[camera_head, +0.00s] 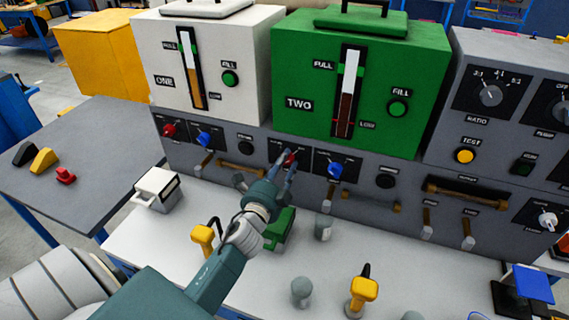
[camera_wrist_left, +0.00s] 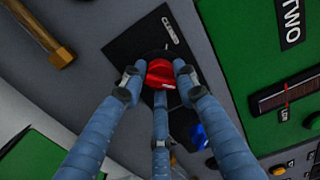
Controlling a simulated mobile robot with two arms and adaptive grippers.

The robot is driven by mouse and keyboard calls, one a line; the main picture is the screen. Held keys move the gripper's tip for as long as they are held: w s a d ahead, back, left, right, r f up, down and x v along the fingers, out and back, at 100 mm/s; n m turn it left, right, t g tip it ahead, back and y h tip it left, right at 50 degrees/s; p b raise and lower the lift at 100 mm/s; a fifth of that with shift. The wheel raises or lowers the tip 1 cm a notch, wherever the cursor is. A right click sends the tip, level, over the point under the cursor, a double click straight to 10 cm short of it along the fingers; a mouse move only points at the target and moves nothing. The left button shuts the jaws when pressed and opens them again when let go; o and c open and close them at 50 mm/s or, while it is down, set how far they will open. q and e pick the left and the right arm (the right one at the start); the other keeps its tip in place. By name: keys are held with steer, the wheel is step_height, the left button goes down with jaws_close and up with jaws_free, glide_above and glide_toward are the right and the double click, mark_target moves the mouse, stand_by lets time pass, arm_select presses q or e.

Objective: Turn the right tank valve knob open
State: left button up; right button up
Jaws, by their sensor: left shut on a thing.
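The red knob (camera_wrist_left: 160,74) sits on a black plate on the grey panel, below the left part of the green tank TWO (camera_head: 360,85). In the head view the red knob (camera_head: 290,158) is partly covered by my fingers. My left gripper (camera_head: 284,176) reaches it from the front. In the left wrist view its blue-grey fingers (camera_wrist_left: 162,84) are closed around the red knob, one on each side and one below. A blue knob (camera_head: 335,171) is to its right, also in the left wrist view (camera_wrist_left: 199,134). My right gripper is not in view.
The white tank ONE (camera_head: 205,60) stands left, with its own red knob (camera_head: 168,130) and blue knob (camera_head: 204,138). Brass handles and levers stick out below. The white bench (camera_head: 260,285) holds a green box (camera_head: 281,232), a white box (camera_head: 156,188) and yellow-topped items.

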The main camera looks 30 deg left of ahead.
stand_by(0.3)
arm_select(q)
steer(key=o, duration=1.2)
steer(key=shift+c, duration=0.2)
steer(key=shift+s, duration=0.1)
steer(key=v, duration=1.1)
steer(key=shift+s, duration=0.4)
steer(key=shift+f, duration=0.1)
